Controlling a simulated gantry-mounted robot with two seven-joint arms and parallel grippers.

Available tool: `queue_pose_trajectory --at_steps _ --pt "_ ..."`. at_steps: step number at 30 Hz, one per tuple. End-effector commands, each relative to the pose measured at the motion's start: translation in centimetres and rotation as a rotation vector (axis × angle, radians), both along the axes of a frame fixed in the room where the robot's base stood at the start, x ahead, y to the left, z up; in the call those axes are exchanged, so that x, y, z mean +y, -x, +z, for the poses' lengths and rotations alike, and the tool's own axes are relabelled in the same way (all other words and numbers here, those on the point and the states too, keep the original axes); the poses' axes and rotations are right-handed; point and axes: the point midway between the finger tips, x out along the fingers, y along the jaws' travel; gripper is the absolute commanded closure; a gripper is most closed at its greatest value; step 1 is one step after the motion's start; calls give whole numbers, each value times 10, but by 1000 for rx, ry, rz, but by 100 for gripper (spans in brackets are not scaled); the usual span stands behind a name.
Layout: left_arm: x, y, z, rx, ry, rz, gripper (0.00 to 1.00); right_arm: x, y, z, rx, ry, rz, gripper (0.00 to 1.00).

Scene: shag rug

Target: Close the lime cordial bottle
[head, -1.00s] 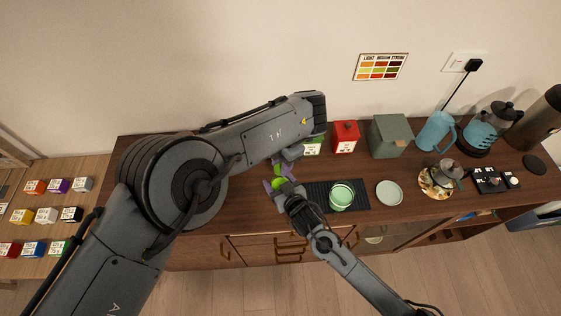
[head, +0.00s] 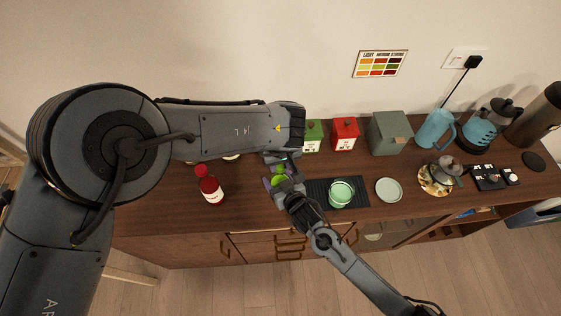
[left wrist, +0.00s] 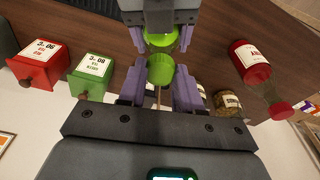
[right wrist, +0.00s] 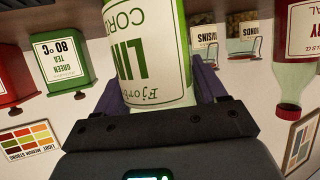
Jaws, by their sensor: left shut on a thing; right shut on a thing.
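The lime cordial bottle (right wrist: 145,55) has a white label with green lettering. It fills the middle of the right wrist view, between the fingers of my right gripper (right wrist: 155,90), which is shut on it. My left gripper (left wrist: 158,90) has purple fingers and is shut on a ridged bright green cap (left wrist: 160,72). In the left wrist view, more of the green bottle (left wrist: 164,40) shows just beyond the cap. In the head view the green cap (head: 278,171) is close at the bottle's top. The contact between cap and neck is hidden.
A red-capped bottle (head: 210,190) stands left of the grippers on the wooden sideboard (head: 245,205). Green (head: 312,136) and red (head: 345,134) canisters stand behind to the right. A mint cup (head: 341,193) sits on a dark mat (head: 318,190) right beside my right gripper.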

Motion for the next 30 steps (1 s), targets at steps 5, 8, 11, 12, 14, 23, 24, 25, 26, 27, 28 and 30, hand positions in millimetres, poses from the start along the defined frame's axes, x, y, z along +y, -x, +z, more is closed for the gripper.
queue_pose_trajectory --at_steps 5,8,11,12,14,23,24,25,26,27,28,30 --pt "0 0 0 0 -1 3 94 0 0 -1 1 0 0 100" --pt "0 0 0 0 -1 3 51 0 0 -1 1 0 0 100" --pt "0 0 0 0 0 4 41 0 0 -1 1 0 0 100" --pt "0 0 0 0 0 4 41 0 0 -1 1 0 0 100" --pt "0 0 0 0 0 4 41 0 0 -1 1 0 0 100" --pt "0 0 7 0 0 5 41 0 0 -1 0 1 0 100" --pt "0 0 11 0 0 5 41 0 0 -1 0 1 0 100" --pt "0 0 14 0 0 5 41 0 0 -1 0 1 0 100" --pt "0 0 17 0 0 5 41 0 0 -1 0 1 0 100" --pt "0 0 22 -1 -1 4 41 0 0 -1 0 1 0 100" --pt "0 0 26 -1 0 4 41 0 0 -1 0 1 0 100" --pt "0 -1 34 -2 0 5 41 0 0 -1 0 1 0 100"
